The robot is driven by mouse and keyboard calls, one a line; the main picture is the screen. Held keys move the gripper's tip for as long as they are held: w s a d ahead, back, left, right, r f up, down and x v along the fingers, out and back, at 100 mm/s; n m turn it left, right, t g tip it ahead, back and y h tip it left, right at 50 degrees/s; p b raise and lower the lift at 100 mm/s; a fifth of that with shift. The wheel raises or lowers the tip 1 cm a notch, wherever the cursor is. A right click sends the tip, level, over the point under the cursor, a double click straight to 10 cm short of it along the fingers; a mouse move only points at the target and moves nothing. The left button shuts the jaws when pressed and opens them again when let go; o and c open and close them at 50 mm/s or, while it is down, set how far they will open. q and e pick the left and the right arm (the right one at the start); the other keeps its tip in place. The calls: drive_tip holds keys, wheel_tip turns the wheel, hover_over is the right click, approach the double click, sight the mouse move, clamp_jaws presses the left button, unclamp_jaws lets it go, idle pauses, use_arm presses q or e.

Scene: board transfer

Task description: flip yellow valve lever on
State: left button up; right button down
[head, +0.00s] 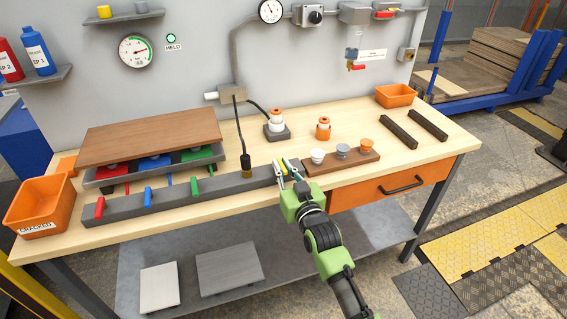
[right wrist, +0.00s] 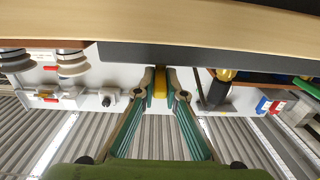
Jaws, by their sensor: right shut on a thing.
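A long grey manifold bar (head: 170,199) lies along the front of the workbench. It carries a red lever (head: 99,207), a blue lever (head: 148,195) and a green lever (head: 194,186) on its front side. The yellow valve lever (right wrist: 160,82) is at the bar's right end, between the fingertips of my right gripper (head: 288,170). The fingers are shut on it, one on each side. In the head view the gripper mostly hides the lever. My left gripper is in neither view.
A wooden board (head: 150,135) lies over a tray of coloured pieces behind the bar. An orange bin (head: 38,203) stands at the left edge. A brown block (head: 340,164) with several knobs lies right of the gripper. Two dark bars (head: 428,125) lie further right. A gauge (head: 135,50) hangs on the back panel.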

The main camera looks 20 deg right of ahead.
drive_tip(key=shift+r+h, duration=0.2)
drive_tip(key=shift+h, duration=0.1)
drive_tip(key=c, duration=2.1)
unclamp_jaws()
drive_tip(key=shift+f, duration=0.1)
drive_tip(key=shift+s+f, duration=0.1)
drive_tip(key=shift+s, duration=0.1)
drive_tip(key=s, duration=1.1)
drive_tip(key=shift+s, duration=0.3)
